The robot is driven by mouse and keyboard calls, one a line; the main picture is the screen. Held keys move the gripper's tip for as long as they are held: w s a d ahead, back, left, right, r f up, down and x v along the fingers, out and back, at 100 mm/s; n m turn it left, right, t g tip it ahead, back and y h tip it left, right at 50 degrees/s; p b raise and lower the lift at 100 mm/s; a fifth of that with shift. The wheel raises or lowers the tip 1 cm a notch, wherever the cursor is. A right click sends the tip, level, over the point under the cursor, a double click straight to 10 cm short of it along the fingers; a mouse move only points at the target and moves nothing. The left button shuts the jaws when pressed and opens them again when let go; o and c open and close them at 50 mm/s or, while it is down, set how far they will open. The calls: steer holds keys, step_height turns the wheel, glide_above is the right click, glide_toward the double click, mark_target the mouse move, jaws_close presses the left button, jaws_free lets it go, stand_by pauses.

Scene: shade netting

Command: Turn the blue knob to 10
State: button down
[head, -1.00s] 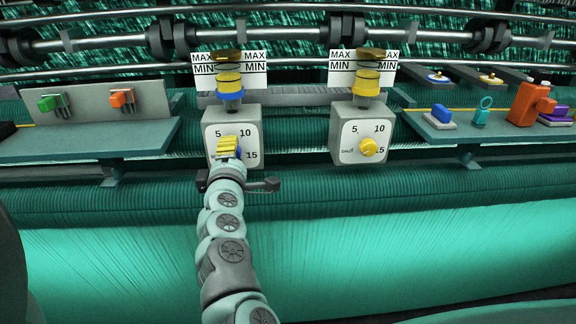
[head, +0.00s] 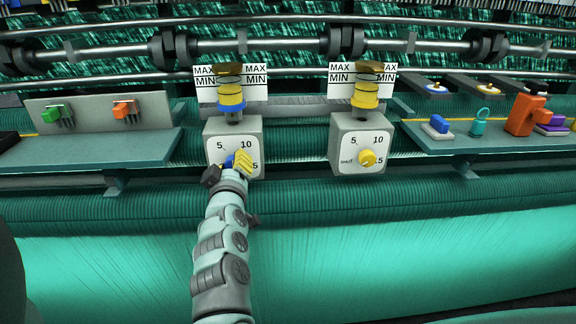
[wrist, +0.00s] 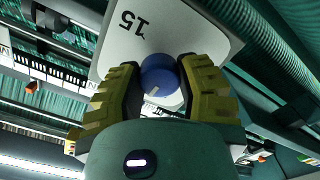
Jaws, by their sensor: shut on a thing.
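The blue knob (wrist: 158,78) sits on the white dial face of the left grey box (head: 214,132). In the head view a bit of the blue knob (head: 229,161) shows beside the yellow fingers. My gripper (head: 240,161) is at the dial. In the wrist view its two ridged yellow fingers (wrist: 158,85) are shut on the knob, one on each side. The dial numbers 5 and 10 show above the gripper in the head view; the 15 is partly covered. A pale pointer mark shows on the knob in the wrist view, but its exact reading is unclear.
A second grey box (head: 344,127) with a yellow knob (head: 367,158) stands to the right. Shelves with switches (head: 90,150) lie at left, and a shelf with an orange part (head: 524,115) at right. Green netting fills the space below.

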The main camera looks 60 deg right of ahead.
steer(key=m+p, duration=0.2)
steer(key=m, duration=0.4)
steer(key=shift+r+m, duration=0.1)
steer(key=shift+m, duration=0.2)
stand_by(0.5)
steer(key=c, duration=0.5)
jaws_free()
steer(key=shift+c, duration=0.2)
steer(key=v, duration=1.2)
steer(key=shift+r, duration=0.1)
